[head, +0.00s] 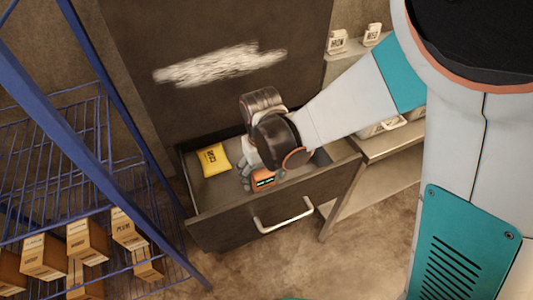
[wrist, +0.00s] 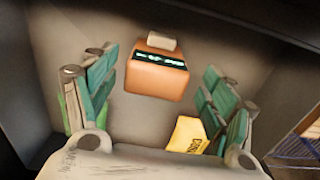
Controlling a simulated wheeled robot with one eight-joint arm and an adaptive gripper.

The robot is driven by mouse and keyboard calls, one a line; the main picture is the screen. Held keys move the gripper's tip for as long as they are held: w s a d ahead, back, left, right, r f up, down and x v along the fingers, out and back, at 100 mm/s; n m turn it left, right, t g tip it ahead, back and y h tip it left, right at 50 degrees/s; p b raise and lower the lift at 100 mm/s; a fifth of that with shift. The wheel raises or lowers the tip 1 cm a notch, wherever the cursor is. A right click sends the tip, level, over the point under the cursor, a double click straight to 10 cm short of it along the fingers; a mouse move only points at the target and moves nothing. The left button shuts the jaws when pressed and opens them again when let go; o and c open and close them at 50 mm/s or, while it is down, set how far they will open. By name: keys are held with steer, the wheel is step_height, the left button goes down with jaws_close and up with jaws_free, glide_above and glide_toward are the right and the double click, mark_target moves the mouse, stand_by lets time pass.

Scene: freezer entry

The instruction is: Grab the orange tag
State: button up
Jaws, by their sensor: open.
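The orange tag (head: 263,179) lies in the open drawer (head: 277,220), just below my gripper in the head view. In the wrist view the orange tag (wrist: 156,72) shows a dark label band with pale green marks and a light piece at its top edge. My gripper (wrist: 158,98) is open, with its teal and grey fingers on either side of the tag and apart from it in the picture. In the head view my gripper (head: 246,178) reaches down into the drawer, and my wrist hides part of the inside. I cannot tell the remaining height above the tag.
A yellow packet (head: 213,159) lies in the drawer to the left, and shows near the right finger in the wrist view (wrist: 187,135). The drawer's front has a metal handle (head: 283,216). A blue wire rack (head: 60,170) with several boxes stands left. Shelves (head: 385,145) stand right.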

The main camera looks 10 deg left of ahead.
steer(key=f, duration=0.1)
steer(key=f+b, duration=0.1)
steer(key=f, duration=0.1)
steer(key=shift+w+f, duration=0.2)
steer(key=shift+f, duration=0.1)
steer(key=shift+d, duration=0.1)
steer(key=c, duration=1.2)
steer(key=shift+o, duration=0.2)
steer(key=shift+r, duration=0.15)
step_height(320, 180, up, 20)
steer(key=p, duration=1.3)
